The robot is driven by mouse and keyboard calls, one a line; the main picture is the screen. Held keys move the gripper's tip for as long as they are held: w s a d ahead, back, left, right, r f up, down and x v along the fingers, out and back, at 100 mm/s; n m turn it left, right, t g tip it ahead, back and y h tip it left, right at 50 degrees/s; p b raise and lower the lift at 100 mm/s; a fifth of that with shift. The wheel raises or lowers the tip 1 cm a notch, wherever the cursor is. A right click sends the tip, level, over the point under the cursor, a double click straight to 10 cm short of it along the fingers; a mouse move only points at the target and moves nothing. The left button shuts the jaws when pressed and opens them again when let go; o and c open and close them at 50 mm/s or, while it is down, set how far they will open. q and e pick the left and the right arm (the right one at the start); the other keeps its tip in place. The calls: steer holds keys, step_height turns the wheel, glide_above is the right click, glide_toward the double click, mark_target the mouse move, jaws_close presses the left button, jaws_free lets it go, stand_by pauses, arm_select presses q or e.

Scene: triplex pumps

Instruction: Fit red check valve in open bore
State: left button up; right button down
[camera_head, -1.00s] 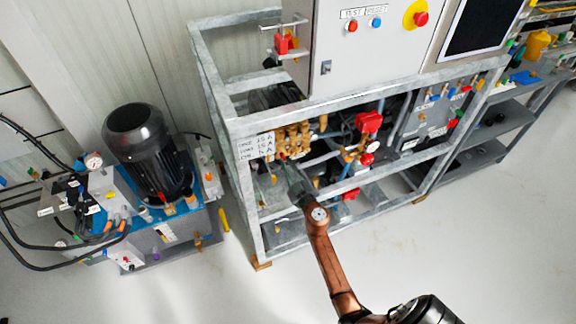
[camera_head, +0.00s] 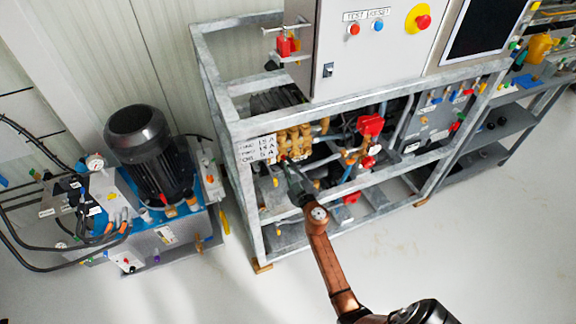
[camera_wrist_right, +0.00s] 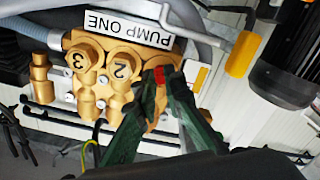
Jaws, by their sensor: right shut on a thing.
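The brass pump block (camera_head: 294,142) sits in the grey frame, under the cabinet. In the right wrist view it carries a "PUMP ONE" label (camera_wrist_right: 127,25) and round caps marked 3 (camera_wrist_right: 83,55) and 2 (camera_wrist_right: 122,66). My right gripper (camera_wrist_right: 162,82) is shut on the red check valve (camera_wrist_right: 160,76) at the place beside cap 2. The fingers cover most of the valve and the bore behind it, so I cannot tell whether the valve is inside. In the head view the right gripper (camera_head: 287,168) reaches the block's lower edge. My left gripper is not in view.
The frame's galvanized rails (camera_head: 360,178) surround the pump. A red valve part (camera_head: 370,125) and pipes are to its right. A yellow cylinder (camera_wrist_right: 243,54) and a bent grey handle (camera_wrist_right: 185,18) are near the block. A motor unit (camera_head: 150,165) stands at left.

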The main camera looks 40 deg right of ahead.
steer(key=shift+w+d, duration=0.1)
steer(key=shift+w, duration=0.15)
stand_by(0.3)
steer(key=c, duration=1.9)
jaws_free()
steer(key=shift+c, duration=0.2)
steer(key=shift+s, duration=0.1)
steer(key=v, duration=1.2)
